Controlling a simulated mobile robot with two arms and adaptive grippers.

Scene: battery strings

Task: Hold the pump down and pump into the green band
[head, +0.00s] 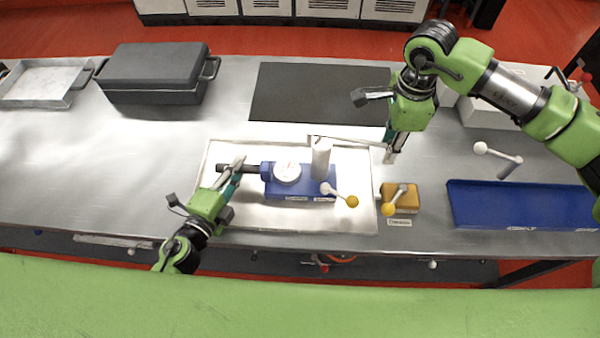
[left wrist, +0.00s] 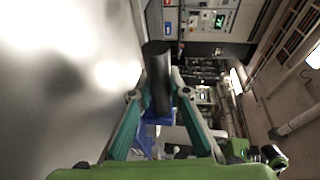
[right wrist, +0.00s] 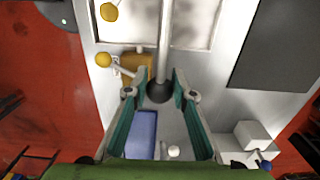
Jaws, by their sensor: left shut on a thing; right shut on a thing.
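The blue pump (head: 300,188) sits on a pale tray (head: 240,217) on the bench. Its round white gauge (head: 287,173) faces up; needle and green band are too small to read. A white cylinder (head: 321,158) stands on the pump. My left gripper (head: 233,172) is shut on the pump's black side bar (head: 240,168), which also shows between the fingers in the left wrist view (left wrist: 157,75). My right gripper (head: 391,152) is shut on the end of the long pump lever (head: 350,143); its black knob (right wrist: 160,92) sits between the fingers in the right wrist view.
A small lever with a yellow knob (head: 352,201) is at the pump's front right. A yellow-brown block (head: 405,188) with another lever stands beside the tray. A blue tray (head: 515,208) lies right, a dark case (head: 155,75) back left, a black mat (head: 310,92) behind.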

